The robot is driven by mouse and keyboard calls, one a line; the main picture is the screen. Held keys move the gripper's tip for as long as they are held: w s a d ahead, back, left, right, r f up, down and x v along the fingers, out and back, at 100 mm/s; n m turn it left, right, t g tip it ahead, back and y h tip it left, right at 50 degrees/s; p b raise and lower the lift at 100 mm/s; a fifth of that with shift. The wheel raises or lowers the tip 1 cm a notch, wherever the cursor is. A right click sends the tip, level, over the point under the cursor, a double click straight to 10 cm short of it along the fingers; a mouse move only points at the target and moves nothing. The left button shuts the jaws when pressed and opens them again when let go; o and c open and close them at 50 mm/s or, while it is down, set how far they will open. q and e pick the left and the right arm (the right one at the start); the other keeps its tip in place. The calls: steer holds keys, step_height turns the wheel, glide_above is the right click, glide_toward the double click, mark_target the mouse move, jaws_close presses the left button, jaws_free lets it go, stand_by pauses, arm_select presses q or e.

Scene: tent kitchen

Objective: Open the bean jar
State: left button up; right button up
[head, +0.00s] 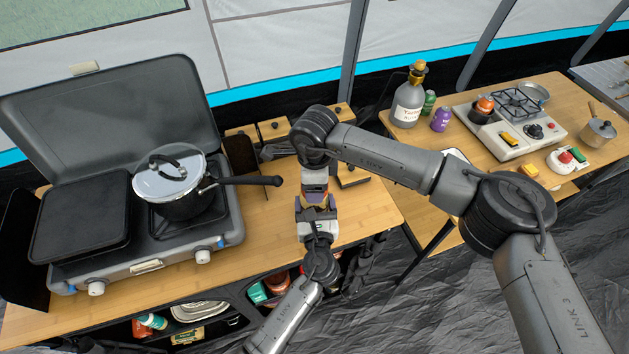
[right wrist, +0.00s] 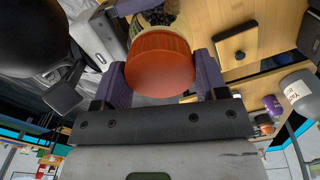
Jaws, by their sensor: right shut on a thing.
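The bean jar (right wrist: 153,18) shows in the right wrist view as a tan-sided jar with dark beans, under an orange-red round lid (right wrist: 160,64). My right gripper (right wrist: 160,75) is shut on the lid, with one purple finger on each side. In the head view my right gripper (head: 315,190) points down over the table's front part and largely hides the jar. My left gripper (head: 318,212) comes up from below to the same spot. Its fingers are close to the jar, but their grip is hidden. I cannot tell whether the lid is loose from the jar.
A camping stove (head: 150,245) with a lidded pot (head: 180,185) stands left; the pot's handle reaches toward my arms. Wooden boxes (head: 272,132) stand behind. The right table holds a bottle (head: 407,105), cans and a burner (head: 510,125). The table (head: 365,210) right of my grippers is clear.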

steer(key=n, duration=2.8)
steer(key=o, duration=1)
steer(key=shift+r, duration=0.15)
